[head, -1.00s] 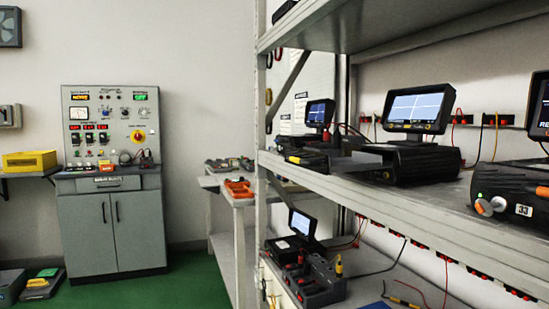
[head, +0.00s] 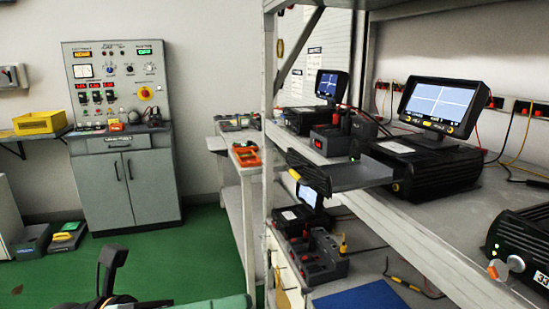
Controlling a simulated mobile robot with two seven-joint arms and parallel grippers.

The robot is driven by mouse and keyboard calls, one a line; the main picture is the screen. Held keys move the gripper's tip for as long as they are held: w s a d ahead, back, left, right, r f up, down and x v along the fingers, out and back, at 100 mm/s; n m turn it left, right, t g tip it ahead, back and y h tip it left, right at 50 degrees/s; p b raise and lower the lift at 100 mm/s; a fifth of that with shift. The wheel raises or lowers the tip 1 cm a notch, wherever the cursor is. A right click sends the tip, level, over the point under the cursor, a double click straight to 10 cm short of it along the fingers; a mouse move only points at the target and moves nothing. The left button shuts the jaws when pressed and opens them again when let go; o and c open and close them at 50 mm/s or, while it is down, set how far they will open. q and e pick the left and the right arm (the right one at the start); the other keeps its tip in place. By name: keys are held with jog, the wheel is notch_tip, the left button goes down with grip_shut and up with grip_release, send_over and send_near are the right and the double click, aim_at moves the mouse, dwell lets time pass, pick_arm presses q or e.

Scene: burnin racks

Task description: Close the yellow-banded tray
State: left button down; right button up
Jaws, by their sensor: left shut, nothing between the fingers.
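A dark grey tray (head: 345,177) sticks out past the front edge of the middle shelf, beside a black unit with a screen (head: 437,105). A small yellow mark (head: 295,174) shows at its outer left end; I cannot tell if this is the whole band. My left gripper (head: 112,258) is at the bottom left, dark, shut and empty, well apart from the tray and in front of the green floor. My right gripper is not in view.
The grey shelf (head: 440,230) carries another black unit (head: 522,245) at the right. Below the tray stands a grey box with red knobs (head: 318,255). A control cabinet (head: 125,185) stands at the back left. Green floor (head: 185,250) is free between.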

aim_at(376, 164)
pick_arm(q)
jog(key=w+a+r+m+t+y+p, duration=0.5)
jog(key=w+a+r+y+p, duration=0.15)
jog(key=w+r, duration=0.45)
jog(key=x, duration=0.4)
jog(key=p+x, duration=0.1)
jog(key=x, duration=0.2)
jog(key=r+p+x, duration=0.1)
jog(key=x, duration=0.3)
jog(key=shift+s+d+f, duration=0.1)
jog(key=shift+d+f, duration=0.05)
jog(key=shift+d, duration=0.3)
jog(key=shift+d+f, duration=0.25)
jog(key=shift+d, duration=0.2)
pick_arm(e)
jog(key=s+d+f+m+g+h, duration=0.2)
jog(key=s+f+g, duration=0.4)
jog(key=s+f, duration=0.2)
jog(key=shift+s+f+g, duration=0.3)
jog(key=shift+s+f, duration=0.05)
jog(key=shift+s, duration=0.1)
